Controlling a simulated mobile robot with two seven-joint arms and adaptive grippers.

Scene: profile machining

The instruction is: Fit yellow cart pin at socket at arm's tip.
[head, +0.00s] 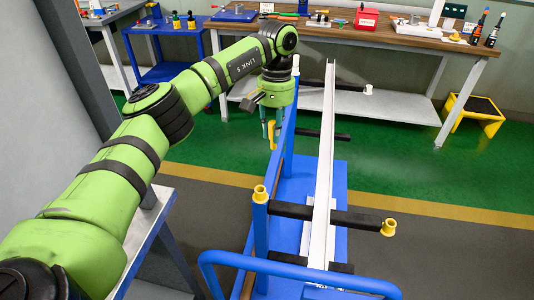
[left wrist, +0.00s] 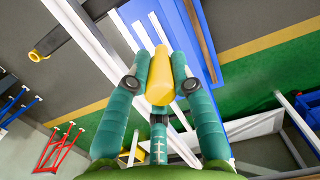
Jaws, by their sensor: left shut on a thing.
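My left gripper (head: 271,128) points down above the left side of the blue cart (head: 326,180), beyond the near post. It is shut on a yellow pin (head: 272,138). In the left wrist view the pin (left wrist: 160,78) is held between the teal fingertips. A yellow socket (head: 388,228) sits at the right tip of the near black arm (head: 345,216), apart from the gripper. It also shows in the left wrist view (left wrist: 40,52). Another yellow socket (head: 260,193) tops the near left post. My right gripper is not in view.
A long white profile (head: 325,150) lies along the cart across the black arms. A white tip (head: 368,90) ends the far arm. A blue handle rail (head: 300,270) crosses the front.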

